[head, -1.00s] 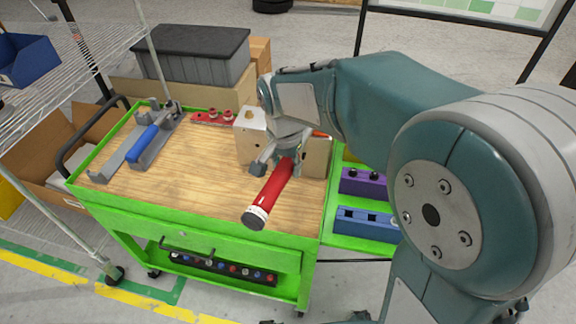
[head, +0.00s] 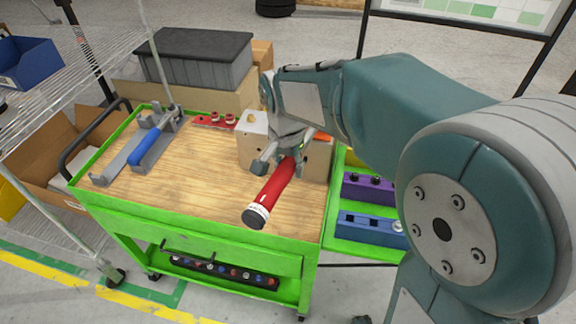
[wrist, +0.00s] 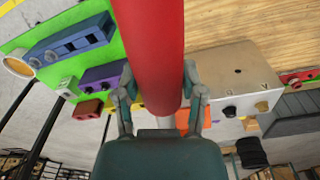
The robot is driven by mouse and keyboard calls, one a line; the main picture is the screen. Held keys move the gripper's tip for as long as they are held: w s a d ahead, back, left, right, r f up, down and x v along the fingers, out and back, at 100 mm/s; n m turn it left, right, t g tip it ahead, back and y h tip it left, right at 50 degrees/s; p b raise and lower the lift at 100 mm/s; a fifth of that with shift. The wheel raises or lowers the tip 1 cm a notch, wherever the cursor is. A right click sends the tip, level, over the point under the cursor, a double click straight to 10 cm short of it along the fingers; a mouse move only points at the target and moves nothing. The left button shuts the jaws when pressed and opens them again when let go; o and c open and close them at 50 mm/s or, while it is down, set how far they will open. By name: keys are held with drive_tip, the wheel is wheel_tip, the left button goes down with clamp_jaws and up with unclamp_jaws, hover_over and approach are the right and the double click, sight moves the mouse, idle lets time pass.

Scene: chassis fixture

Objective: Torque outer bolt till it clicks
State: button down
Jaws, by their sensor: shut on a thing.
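In the wrist view, the red handle (wrist: 152,45) runs between the two fingers (wrist: 158,100). A metal and tan block (head: 252,122) stands behind the gripper.
A blue-handled tool (head: 150,148) lies in a grey cradle at the left of the green cart (head: 200,228). A red rack (head: 212,122) stands at the back. Purple (head: 368,188) and blue (head: 370,226) holders sit on the right shelf. The worktop's front middle is clear.

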drive_tip(key=shift+r, duration=0.5)
drive_tip(key=shift+r, duration=2.4)
drive_tip(key=shift+s, duration=0.1)
